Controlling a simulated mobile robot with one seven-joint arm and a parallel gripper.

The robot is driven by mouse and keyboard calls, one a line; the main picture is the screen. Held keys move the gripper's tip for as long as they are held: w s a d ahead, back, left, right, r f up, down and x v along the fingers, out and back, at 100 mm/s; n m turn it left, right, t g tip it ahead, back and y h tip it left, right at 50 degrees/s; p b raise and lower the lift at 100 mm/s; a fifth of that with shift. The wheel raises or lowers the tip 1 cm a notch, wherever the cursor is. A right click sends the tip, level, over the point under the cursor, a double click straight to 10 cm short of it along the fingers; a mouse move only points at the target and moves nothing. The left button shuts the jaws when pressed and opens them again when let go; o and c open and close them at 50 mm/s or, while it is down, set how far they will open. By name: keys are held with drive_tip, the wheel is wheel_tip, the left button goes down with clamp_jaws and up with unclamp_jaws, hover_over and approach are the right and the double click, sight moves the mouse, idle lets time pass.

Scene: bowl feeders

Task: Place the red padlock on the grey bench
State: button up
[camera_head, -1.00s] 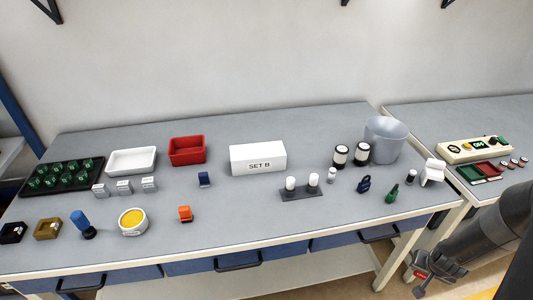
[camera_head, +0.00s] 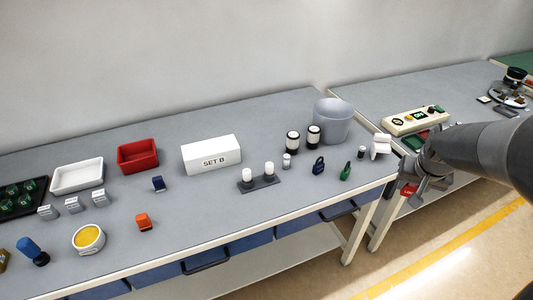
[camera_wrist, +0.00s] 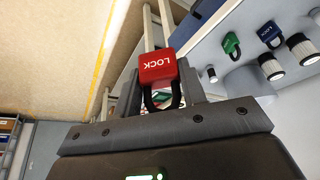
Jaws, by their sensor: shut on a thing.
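The red padlock (camera_head: 408,190) is in my gripper (camera_head: 418,186), off the right front corner of the grey-topped bench (camera_head: 300,215). In the wrist view the red padlock (camera_wrist: 157,67) shows its body with the word LOCK and its dark shackle between the two fingers of my gripper (camera_wrist: 160,90). The fingers are shut on it. In the head view my arm hides part of the second grey-topped bench on the right (camera_head: 440,97).
A beige control box (camera_head: 414,120) is on the second bench. The front middle strip of the first bench is clear.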

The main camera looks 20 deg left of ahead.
drive_tip(key=w+a+r+n, duration=0.1)
drive_tip(key=w+a, duration=0.3)
drive_tip(key=a, duration=0.4)
drive_tip(key=w+a+r+n+y, duration=0.1)
drive_tip(key=w+a, duration=0.3)
drive_tip(key=a, duration=0.5)
drive_tip(key=w+a+r+n, duration=0.1)
drive_tip(key=w+a, duration=0.3)
drive_tip(key=a, duration=0.4)
drive_tip(key=s+a+n+y, duration=0.1)
drive_tip(key=s+a+n, duration=0.15)
drive_tip(key=a, duration=1.95)
drive_tip(key=s+a+f+n, duration=0.1)
drive_tip(key=s+a, duration=0.4)
drive_tip(key=a, duration=0.4)
drive_tip(key=s+a+f+n+g+y, duration=0.1)
drive_tip(key=s+a, duration=0.4)
drive_tip(key=a, duration=0.3)
drive_tip(key=s+a+f+n, duration=0.1)
drive_tip(key=s+a+n, duration=0.1)
drive_tip(key=s+a, duration=0.5)
drive_tip(key=shift+m, duration=0.25)
drive_tip(key=f, duration=0.5)
drive_tip(key=w+a+f, duration=0.1)
drive_tip(key=f, duration=0.4)
drive_tip(key=a+f, duration=0.1)
drive_tip(key=f, duration=0.4)
drive_tip(key=shift+w, duration=0.15)
drive_tip(key=shift+f, duration=0.1)
